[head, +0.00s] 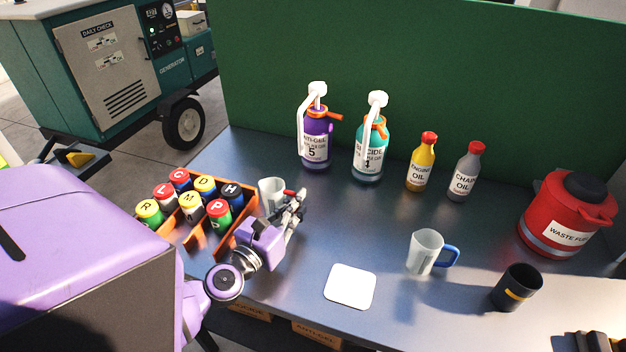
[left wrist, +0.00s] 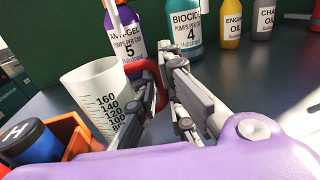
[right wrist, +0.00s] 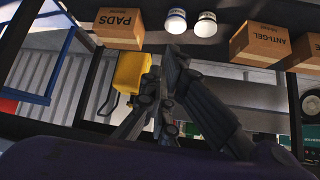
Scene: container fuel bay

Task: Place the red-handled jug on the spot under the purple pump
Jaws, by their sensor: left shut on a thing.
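The jug (head: 270,190) with the red handle is a clear grey measuring cup near the orange crate. In the left wrist view the jug (left wrist: 92,98) appears upright, with its scale facing me. My left gripper (head: 297,195) is shut on its red handle (left wrist: 156,84), at the jug's right side. I cannot tell whether the jug's base touches the table. The purple pump bottle (head: 316,145), labelled 5, stands behind and right of the jug, its white spout bending down at the left. My right gripper (right wrist: 163,75) is under the table; its opening is unclear.
The orange crate (head: 194,236) of coloured canisters is left of the jug. A teal pump bottle (head: 369,155) stands right of the purple one. A white pad (head: 350,287), blue-handled jug (head: 424,252), black cup (head: 516,288) and red waste can (head: 562,215) are further right or forward.

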